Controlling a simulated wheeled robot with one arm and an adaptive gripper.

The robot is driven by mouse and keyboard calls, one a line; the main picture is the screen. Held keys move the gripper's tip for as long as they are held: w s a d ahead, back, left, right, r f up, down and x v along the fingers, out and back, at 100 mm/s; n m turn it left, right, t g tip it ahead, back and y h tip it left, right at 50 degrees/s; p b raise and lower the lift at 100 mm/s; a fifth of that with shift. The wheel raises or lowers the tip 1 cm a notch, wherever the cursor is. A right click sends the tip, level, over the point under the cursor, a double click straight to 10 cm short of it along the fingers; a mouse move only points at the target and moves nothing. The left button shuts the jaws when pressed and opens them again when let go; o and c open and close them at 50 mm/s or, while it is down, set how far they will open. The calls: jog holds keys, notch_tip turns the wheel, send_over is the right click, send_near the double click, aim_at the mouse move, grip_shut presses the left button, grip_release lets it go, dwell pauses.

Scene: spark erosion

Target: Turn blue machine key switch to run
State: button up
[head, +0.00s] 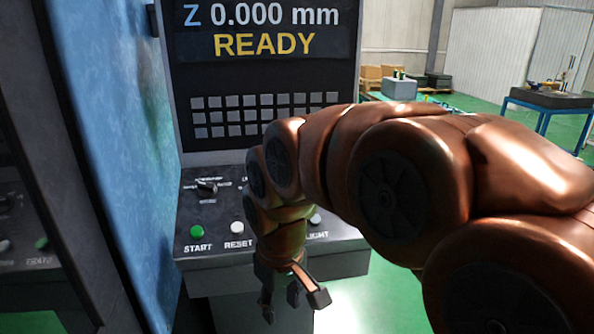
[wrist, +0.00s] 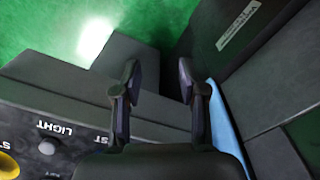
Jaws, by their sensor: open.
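The blue machine (head: 125,130) stands at the left in the head view. Its dark control panel (head: 215,212) has a black rotary switch (head: 206,187) at the upper left, with labels around it too small to read. I cannot tell whether this is the key switch. My arm hides the panel's right part. My gripper (head: 293,304) is open and empty, hanging in front of the panel's front edge. In the wrist view, its two fingers (wrist: 158,84) are apart with nothing between them.
A green START button (head: 197,231) and a white RESET button (head: 237,228) sit on the panel. The display (head: 262,30) above reads READY. The wrist view shows a LIGHT button (wrist: 47,146) and part of a yellow knob (wrist: 8,166). A blue table (head: 545,105) stands far right.

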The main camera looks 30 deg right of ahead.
jog(key=w+d+r+t+h+p, duration=0.1)
jog(key=w+d+r+t+p, duration=0.1)
jog(key=w+d+r, duration=0.75)
jog(key=w+d+r+t+h+p, duration=0.1)
jog(key=w+d+r+t, duration=0.1)
jog(key=w+d+r, duration=0.65)
jog(key=shift+w+d+r+p+x, duration=0.15)
jog(key=shift+w+p+x, duration=0.2)
jog(key=shift+x, duration=1.55)
jog(key=shift+w+d+r+p+x, duration=0.15)
jog(key=shift+p+x, duration=0.35)
jog(key=shift+x, duration=1.35)
jog(key=shift+w+r+p+x, duration=0.1)
jog(key=shift+w+p+x, duration=0.25)
jog(key=shift+x, duration=1.55)
jog(key=shift+s, duration=0.1)
grip_shut()
